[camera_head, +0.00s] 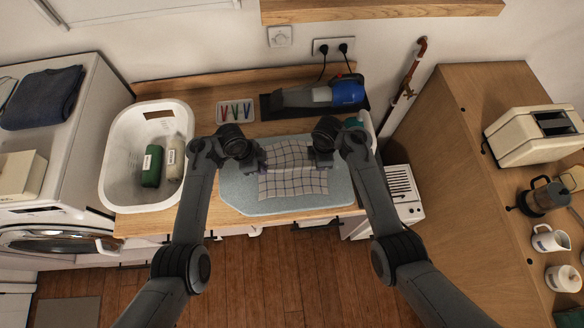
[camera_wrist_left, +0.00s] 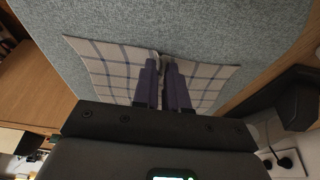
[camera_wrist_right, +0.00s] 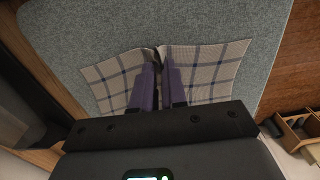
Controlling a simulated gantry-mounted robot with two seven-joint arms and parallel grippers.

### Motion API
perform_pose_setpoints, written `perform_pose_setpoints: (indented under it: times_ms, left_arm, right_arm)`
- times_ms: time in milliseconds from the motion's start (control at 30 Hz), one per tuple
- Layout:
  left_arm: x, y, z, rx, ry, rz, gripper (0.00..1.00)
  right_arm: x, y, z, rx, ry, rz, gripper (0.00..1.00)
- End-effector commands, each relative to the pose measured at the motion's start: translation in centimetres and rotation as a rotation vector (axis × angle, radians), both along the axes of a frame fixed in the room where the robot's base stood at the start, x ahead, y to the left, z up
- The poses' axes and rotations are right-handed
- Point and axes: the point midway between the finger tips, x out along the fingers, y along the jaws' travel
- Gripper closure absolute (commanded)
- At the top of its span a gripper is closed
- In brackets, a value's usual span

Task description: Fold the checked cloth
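The checked cloth (camera_head: 293,183), pale with dark grid lines, lies on the blue-grey pad (camera_head: 240,193). Its far part looks paler than its near part, with a line across the middle. My left gripper (camera_head: 260,166) is at the middle of its left edge. In the left wrist view, its fingers (camera_wrist_left: 161,72) are close together on the puckered cloth edge (camera_wrist_left: 205,75). My right gripper (camera_head: 320,163) is at the middle of the right edge. In the right wrist view, its fingers (camera_wrist_right: 159,72) also pinch a puckered edge (camera_wrist_right: 205,65). Cloth under the fingers is hidden.
A white basket (camera_head: 117,170) with a green roll (camera_head: 152,166) and a beige roll stands left of the pad. A small tray of coloured pegs (camera_head: 235,112) and a blue-and-grey appliance (camera_head: 345,92) sit behind. A wooden counter (camera_head: 460,150) stands at the right.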

Motion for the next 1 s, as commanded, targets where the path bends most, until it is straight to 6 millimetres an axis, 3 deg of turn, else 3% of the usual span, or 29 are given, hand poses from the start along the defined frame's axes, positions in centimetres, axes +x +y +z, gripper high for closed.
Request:
perform_pose_setpoints:
  times_ms: [133, 667, 1000]
  left_arm:
    - [-0.1, 0.0, -0.1, 0.001, 0.002, 0.000, 1.00]
    - [-0.1, 0.0, 0.1, 0.001, 0.002, 0.000, 1.00]
    - [0.0, 0.0, 2.0, 0.001, 0.001, 0.001, 1.00]
  right_arm:
    - [0.0, 0.0, -0.1, 0.000, 0.001, 0.000, 1.00]
    - [0.0, 0.0, 0.1, -0.001, 0.002, 0.000, 1.00]
    - [0.0, 0.0, 2.0, -0.001, 0.001, 0.000, 1.00]
